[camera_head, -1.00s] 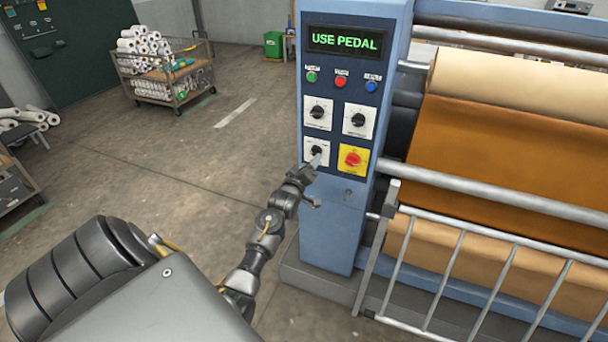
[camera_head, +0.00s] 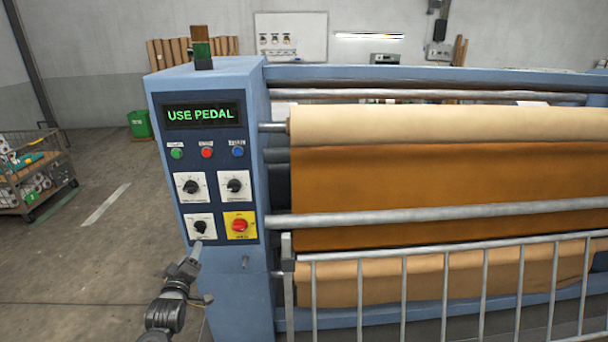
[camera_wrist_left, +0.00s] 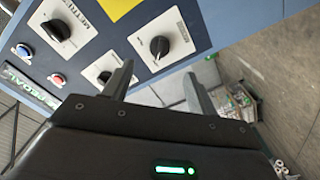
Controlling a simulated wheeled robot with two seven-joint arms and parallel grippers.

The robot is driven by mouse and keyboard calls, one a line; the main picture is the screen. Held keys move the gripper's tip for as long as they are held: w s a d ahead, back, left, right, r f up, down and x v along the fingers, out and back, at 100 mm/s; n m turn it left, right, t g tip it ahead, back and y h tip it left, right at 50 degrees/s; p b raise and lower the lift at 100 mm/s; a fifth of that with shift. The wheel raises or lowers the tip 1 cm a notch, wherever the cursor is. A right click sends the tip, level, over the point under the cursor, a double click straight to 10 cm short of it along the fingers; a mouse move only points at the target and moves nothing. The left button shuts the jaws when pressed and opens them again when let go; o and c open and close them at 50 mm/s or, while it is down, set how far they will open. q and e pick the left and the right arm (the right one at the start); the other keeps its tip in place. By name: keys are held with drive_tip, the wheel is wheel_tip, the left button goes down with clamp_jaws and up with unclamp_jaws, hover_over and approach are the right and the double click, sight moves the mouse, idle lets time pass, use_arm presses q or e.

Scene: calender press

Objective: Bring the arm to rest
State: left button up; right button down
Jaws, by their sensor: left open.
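My left gripper (camera_head: 201,270) is in front of the blue control column (camera_head: 232,300), just below the lower-left knob (camera_head: 200,228). Its arm comes up from the bottom of the head view. In the left wrist view the gripper (camera_wrist_left: 158,88) is open, with nothing between its two fingers. The black lower-left knob (camera_wrist_left: 159,47) on its white plate lies beyond the fingertips; I see no contact. The display (camera_head: 200,115) reads "USE PEDAL". My right gripper is in neither view.
A yellow plate with a red switch (camera_head: 239,225) is right of that knob. The calender's metal guard rail (camera_head: 445,265) and brown material roll (camera_head: 440,190) fill the right. A wire cart (camera_head: 35,175) stands far left, with open floor (camera_head: 95,245) between.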

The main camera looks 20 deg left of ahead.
use_arm(q)
drive_tip(key=d+f+m+g+h, duration=0.1)
drive_tip(key=d+f+m+g, duration=0.15)
drive_tip(key=f, duration=0.65)
drive_tip(key=d+f+m+g+h, duration=0.15)
drive_tip(key=f+m, duration=0.25)
drive_tip(key=f, duration=0.5)
drive_tip(key=s+d+f+m+g+h, duration=0.1)
drive_tip(key=s+d+f+m+g, duration=0.1)
drive_tip(key=s+d+f, duration=0.45)
drive_tip(key=s+d+f+m+g+h, duration=0.15)
drive_tip(key=s+f, duration=0.25)
drive_tip(key=f, duration=0.6)
drive_tip(key=s+d+f+m+g, duration=0.2)
drive_tip(key=s+f, duration=0.4)
drive_tip(key=s, duration=0.2)
drive_tip(key=s+d+f+m+g, duration=0.1)
drive_tip(key=s+d+f+g, duration=0.15)
drive_tip(key=s+f, duration=0.45)
drive_tip(key=s+d+f+g, duration=0.1)
drive_tip(key=s+f, duration=0.1)
drive_tip(key=s, duration=0.6)
drive_tip(key=s+d+f+m+g, duration=0.1)
drive_tip(key=s+d+f, duration=0.1)
drive_tip(key=s, duration=0.7)
drive_tip(key=s+d+f+m+g, duration=0.1)
drive_tip(key=s+f+g, duration=0.1)
drive_tip(key=s, duration=0.7)
drive_tip(key=shift+s+d+f+h, duration=0.25)
drive_tip(key=shift+d+f+h, duration=0.15)
